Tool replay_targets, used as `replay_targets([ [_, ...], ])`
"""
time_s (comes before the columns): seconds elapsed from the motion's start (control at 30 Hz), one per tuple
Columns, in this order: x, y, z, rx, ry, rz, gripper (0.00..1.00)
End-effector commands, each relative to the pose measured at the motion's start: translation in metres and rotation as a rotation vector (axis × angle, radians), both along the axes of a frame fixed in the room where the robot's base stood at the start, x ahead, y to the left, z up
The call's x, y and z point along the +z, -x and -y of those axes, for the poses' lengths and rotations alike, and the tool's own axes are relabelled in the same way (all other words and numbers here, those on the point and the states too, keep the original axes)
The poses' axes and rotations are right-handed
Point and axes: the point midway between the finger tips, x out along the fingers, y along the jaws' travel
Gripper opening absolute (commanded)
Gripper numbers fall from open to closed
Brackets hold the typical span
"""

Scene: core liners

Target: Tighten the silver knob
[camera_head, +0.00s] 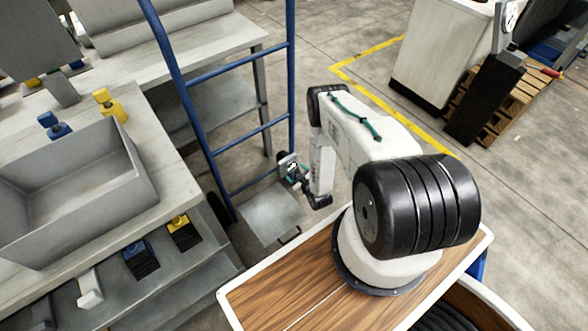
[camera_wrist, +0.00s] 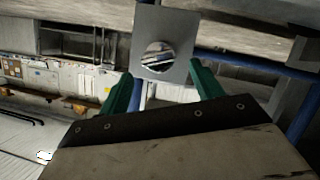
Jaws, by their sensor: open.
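In the wrist view a round, shiny, mirror-like silver knob (camera_wrist: 158,56) sits at the middle of a square grey plate (camera_wrist: 184,24). My gripper (camera_wrist: 162,70) shows there with two green fingers spread apart and nothing between them. The knob lies just beyond the fingertips, roughly centred between them. I cannot tell the exact gap to the knob. In the head view my gripper (camera_head: 294,174) is at the end of my lowered arm, beside the blue ladder frame. The knob is too small or hidden to make out there.
The blue ladder frame (camera_head: 219,152) stands close to my gripper, with a flat grey plate (camera_head: 275,213) low beside it. A workbench with a grey bin (camera_head: 139,178) is at the left. Pallets (camera_head: 512,105) stand far right. Open floor lies behind my arm.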

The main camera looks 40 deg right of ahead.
Motion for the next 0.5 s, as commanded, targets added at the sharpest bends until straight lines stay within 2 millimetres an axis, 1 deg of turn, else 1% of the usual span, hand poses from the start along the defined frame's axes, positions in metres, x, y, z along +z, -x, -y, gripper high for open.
replay_targets([
  [0.03, -0.003, -0.008, 0.001, 0.001, 0.001, 0.002, 0.65],
  [0.1, -0.006, -0.017, 0.002, 0.000, -0.001, 0.002, 0.65],
  [0.2, -0.010, -0.026, 0.003, -0.001, -0.001, 0.001, 0.65],
  [0.33, -0.012, -0.032, 0.004, -0.002, -0.001, 0.001, 0.65],
  [0.5, -0.012, -0.033, 0.005, -0.002, -0.001, 0.001, 0.65],
])
